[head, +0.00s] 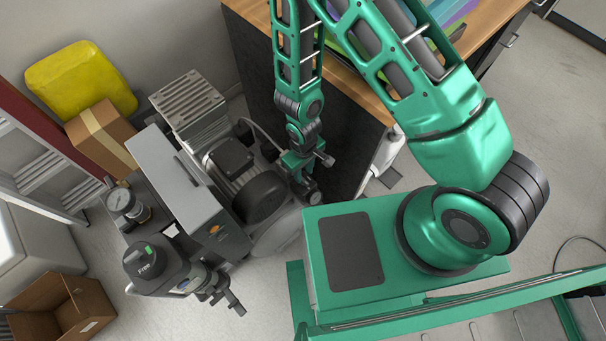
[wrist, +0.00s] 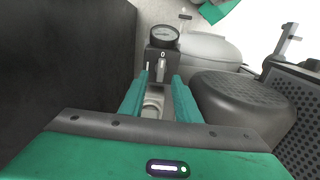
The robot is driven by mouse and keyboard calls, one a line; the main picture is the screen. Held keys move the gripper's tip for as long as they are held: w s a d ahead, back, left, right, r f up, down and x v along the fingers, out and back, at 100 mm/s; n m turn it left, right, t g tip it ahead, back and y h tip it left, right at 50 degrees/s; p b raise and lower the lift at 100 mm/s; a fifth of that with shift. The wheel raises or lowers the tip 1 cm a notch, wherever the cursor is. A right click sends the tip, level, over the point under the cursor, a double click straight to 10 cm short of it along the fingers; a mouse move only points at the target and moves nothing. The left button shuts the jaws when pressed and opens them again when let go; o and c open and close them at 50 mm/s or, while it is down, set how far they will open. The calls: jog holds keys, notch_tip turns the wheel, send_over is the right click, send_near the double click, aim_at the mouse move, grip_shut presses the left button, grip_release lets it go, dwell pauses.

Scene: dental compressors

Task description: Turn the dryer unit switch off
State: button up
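In the wrist view, a dark switch box (wrist: 163,58) marked "0" stands ahead, with a small pale lever (wrist: 158,70) on its front just below the mark. My gripper (wrist: 159,80) has its two teal fingers apart, one on each side of the lever's front. I cannot tell whether either finger touches it. In the head view my gripper (head: 304,180) is low at the right side of the compressor unit (head: 235,165), close to the dark side of the bench. The switch is hidden or too small to make out there.
A round gauge (wrist: 162,36) sits right above the switch box. In the head view, a wooden-topped bench (head: 345,85) stands beside my arm.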

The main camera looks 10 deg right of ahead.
aim_at(303, 179)
notch_tip(303, 179, up, 7)
dwell(0.4)
jog(key=shift+f, duration=0.1)
dwell(0.3)
